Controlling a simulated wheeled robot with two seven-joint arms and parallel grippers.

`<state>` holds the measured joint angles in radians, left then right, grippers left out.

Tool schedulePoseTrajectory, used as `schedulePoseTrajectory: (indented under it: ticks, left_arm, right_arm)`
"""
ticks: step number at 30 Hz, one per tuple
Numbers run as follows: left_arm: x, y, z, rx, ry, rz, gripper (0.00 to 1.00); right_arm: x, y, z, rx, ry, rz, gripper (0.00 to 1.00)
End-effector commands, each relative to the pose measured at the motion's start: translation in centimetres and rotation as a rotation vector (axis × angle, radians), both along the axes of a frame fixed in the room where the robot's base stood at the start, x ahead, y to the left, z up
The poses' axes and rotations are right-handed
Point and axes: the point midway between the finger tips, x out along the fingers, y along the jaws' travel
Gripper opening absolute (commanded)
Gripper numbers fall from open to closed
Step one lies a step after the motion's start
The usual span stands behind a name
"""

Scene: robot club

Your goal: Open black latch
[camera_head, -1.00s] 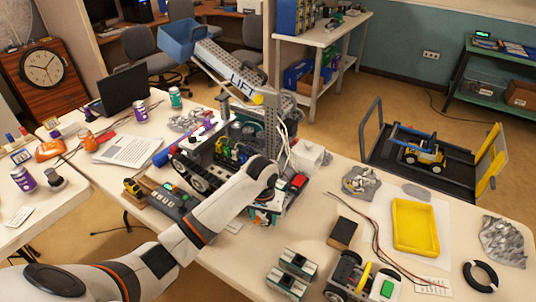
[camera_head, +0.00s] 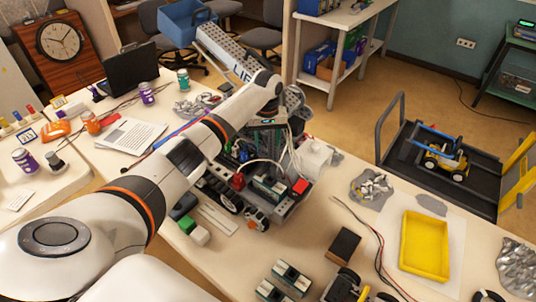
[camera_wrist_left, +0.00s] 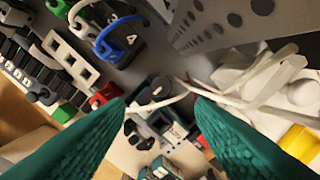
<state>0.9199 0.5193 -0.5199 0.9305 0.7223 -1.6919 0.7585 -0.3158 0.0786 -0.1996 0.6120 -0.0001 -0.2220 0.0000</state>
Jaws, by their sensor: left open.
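My left arm reaches across the table in the head view, with its wrist over the club robot (camera_head: 290,205), a dark machine with wheels, wires and a grey LIFT arm (camera_head: 222,52). In the left wrist view my left gripper (camera_wrist_left: 160,105) is open. Its two green textured fingers are apart, with nothing held between them. Beyond the fingertips are white wires (camera_wrist_left: 160,103) and small dark and grey parts (camera_wrist_left: 160,122). I cannot tell for certain which black part is the latch. My arm hides part of the machine in the head view. My right gripper is not in view.
A yellow tray (camera_head: 425,245), a dark block (camera_head: 344,245) and loose wires lie to the right. In the wrist view, a grey perforated plate (camera_wrist_left: 220,22) stands close above the fingers.

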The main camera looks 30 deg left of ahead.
Motion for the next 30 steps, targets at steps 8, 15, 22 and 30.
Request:
schedulePoseTrajectory:
  ticks: [8, 15, 22, 30]
  left_arm:
    - [-0.1, -0.1, -5.4, -0.001, 0.002, -0.001, 0.5]
    - [0.0, -0.1, -7.8, -0.001, 0.0, -0.002, 0.5]
    - [0.0, 0.0, -8.0, 0.0, -0.001, -0.002, 0.5]
    - [0.0, 0.0, -8.0, 0.0, -0.001, -0.002, 0.2]
  right_arm:
    - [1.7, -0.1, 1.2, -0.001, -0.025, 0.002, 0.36]
    - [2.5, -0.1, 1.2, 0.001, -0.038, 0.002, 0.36]
    - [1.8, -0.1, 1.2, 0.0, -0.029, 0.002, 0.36]
    - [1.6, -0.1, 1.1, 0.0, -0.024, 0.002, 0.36]
